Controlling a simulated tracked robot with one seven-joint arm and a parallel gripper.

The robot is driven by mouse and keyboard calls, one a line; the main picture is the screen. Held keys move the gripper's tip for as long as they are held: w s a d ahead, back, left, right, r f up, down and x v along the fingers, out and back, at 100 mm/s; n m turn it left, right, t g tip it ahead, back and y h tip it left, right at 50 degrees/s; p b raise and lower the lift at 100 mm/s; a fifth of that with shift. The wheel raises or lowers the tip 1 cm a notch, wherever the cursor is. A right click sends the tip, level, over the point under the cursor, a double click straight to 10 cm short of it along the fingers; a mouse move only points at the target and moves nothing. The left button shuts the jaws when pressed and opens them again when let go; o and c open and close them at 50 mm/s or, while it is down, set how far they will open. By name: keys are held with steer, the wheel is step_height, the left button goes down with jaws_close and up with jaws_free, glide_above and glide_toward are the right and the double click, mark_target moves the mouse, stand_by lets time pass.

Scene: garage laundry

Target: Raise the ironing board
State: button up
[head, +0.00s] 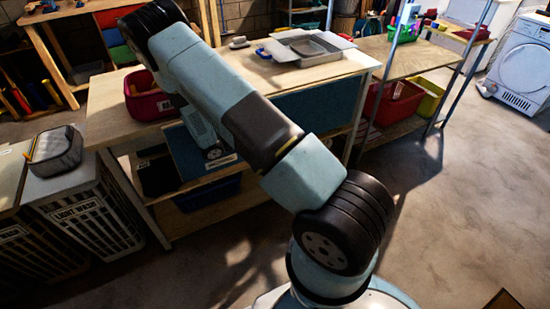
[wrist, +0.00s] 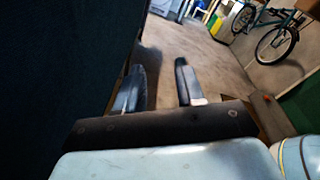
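I cannot pick out an ironing board with certainty in either view. A large dark blue surface (wrist: 60,70) fills the left of the wrist view, close beside my gripper; I cannot tell whether it is the board or a bench panel. In the head view, a dark blue panel (head: 320,98) shows under the workbench top, partly hidden by my arm. My gripper (wrist: 158,86) has its two dark fingers well apart, with only floor visible between them. In the head view, my arm hides much of the area around the gripper.
The workbench (head: 110,105) carries a red basket (head: 146,97) and a grey tray (head: 308,47). Laundry hampers (head: 92,215) stand at left, a washing machine (head: 521,62) at far right. Bare floor (head: 455,205) lies at right. A bicycle (wrist: 275,35) leans by the wall in the wrist view.

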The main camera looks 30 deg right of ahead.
step_height(320, 180, down, 26)
steer(key=s+f+n+t+y, duration=0.1)
steer(key=n+t+y, duration=0.2)
steer(key=n+t, duration=1.3)
steer(key=w+d+r+n+g, duration=0.2)
steer(key=w+d+n, duration=0.1)
steer(key=w+d, duration=0.6)
steer(key=shift+w+d+r+g, duration=0.15)
steer(key=shift+w+g, duration=0.05)
steer(key=shift+g, duration=0.2)
steer(key=shift+c, duration=0.3)
jaws_close()
